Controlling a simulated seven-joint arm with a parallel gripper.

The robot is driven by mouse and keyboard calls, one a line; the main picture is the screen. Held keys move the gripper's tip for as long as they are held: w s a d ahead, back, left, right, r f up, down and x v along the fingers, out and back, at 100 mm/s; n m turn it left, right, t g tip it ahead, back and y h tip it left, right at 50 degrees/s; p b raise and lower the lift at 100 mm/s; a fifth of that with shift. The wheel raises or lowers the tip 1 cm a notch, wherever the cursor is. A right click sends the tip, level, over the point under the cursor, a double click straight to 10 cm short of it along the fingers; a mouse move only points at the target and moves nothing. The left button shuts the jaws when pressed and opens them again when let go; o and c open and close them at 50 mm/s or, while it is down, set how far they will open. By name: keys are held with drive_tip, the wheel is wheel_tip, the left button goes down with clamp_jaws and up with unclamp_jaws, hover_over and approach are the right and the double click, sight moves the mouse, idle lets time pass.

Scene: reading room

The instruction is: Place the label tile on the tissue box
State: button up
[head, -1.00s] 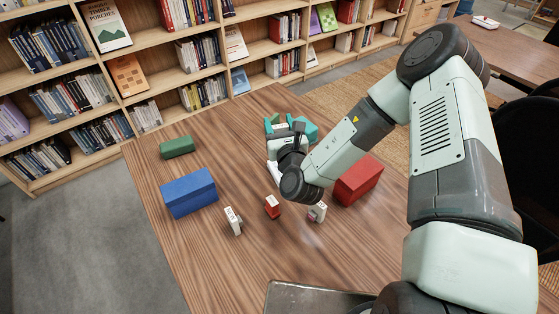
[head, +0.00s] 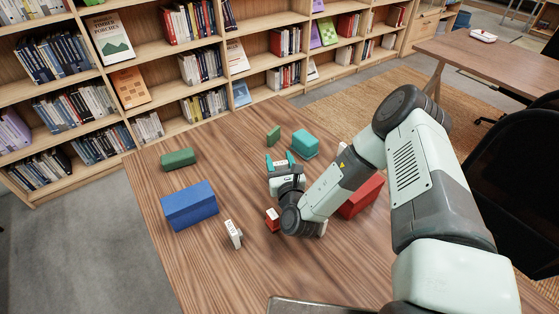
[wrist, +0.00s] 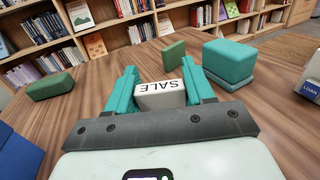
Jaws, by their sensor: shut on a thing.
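My gripper (wrist: 163,90) has teal fingers shut on a pale tile (wrist: 160,97) with the word SALE on its top, upside down in the wrist view. The head view shows my gripper (head: 281,162) over the middle of the table, with the tile's light top (head: 281,164) between the fingers. A teal box with rounded edges (head: 305,144) stands beyond and to the right; it also shows in the wrist view (wrist: 228,62). No tissue slot shows on any box, so I cannot tell for certain which is the tissue box.
A blue box (head: 188,205) and a green block (head: 179,159) stand at left. Another green block (head: 273,135) stands beyond my gripper. A red box (head: 362,195) is partly behind my arm.

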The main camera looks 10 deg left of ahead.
sight(281, 166)
drive_tip(key=o, duration=1)
drive_tip(key=shift+o, duration=0.2)
drive_tip(key=shift+r, duration=0.1)
drive_tip(key=v, duration=0.5)
drive_tip(key=shift+s+d, duration=0.1)
drive_tip(key=shift+s, duration=0.15)
wheel_tip(281, 166, up, 7)
drive_tip(key=shift+w, duration=0.25)
